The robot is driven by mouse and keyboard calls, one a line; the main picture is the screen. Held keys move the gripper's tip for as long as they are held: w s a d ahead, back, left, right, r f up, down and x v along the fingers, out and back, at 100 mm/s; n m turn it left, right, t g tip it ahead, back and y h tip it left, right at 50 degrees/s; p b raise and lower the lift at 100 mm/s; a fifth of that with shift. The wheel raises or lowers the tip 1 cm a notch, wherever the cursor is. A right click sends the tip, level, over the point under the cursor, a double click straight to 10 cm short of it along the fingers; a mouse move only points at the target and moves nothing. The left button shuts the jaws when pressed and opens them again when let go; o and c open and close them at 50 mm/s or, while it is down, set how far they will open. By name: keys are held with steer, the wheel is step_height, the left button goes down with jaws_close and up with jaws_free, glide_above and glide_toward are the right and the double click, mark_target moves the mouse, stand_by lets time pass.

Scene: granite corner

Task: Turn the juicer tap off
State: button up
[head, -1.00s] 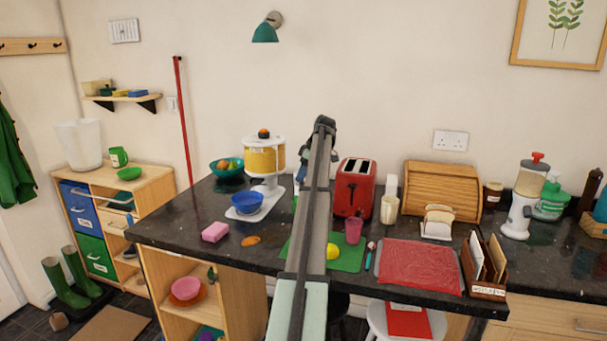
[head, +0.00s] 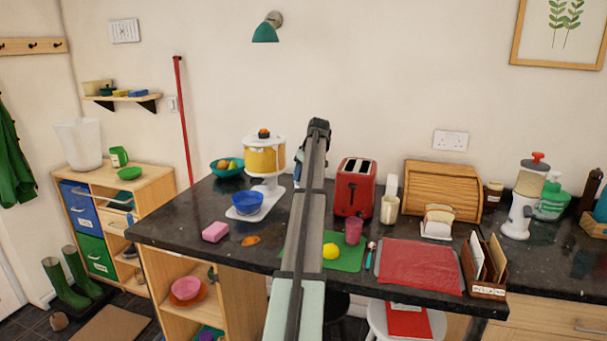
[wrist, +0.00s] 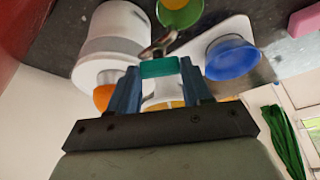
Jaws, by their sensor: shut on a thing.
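In the wrist view, a white cylindrical juicer (wrist: 112,28) with an orange part stands left of my fingers. A metal tap (wrist: 157,44) juts out beside it. My gripper (wrist: 160,70) is shut on the teal tap handle (wrist: 159,68), between its two blue fingers. A green cup (wrist: 181,13) stands close to the tap. In the head view, my arm hides this juicer, the tap and most of my gripper.
A yellow-tanked white machine (head: 265,157) stands left of my arm, with a blue bowl (head: 246,203) on its base. The red toaster (head: 355,187) is close on the right. A lemon (head: 331,251) and a pink cup (head: 353,231) stand in front.

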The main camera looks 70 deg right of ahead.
steer(key=m+g+h, duration=0.1)
steer(key=m, duration=0.2)
steer(key=m+g, duration=0.1)
steer(key=m, duration=0.2)
steer(key=shift+w+a+m+h, duration=0.15)
steer(key=shift+m+h, duration=0.15)
steer(key=shift+h, duration=0.1)
steer(key=m+g, duration=0.2)
steer(key=m, duration=0.3)
steer(key=shift+w, duration=0.1)
steer(key=shift+m+h, duration=0.3)
steer(key=o, duration=1.1)
steer(key=shift+c, duration=0.2)
steer(key=v, duration=1.4)
steer(key=shift+w, duration=0.1)
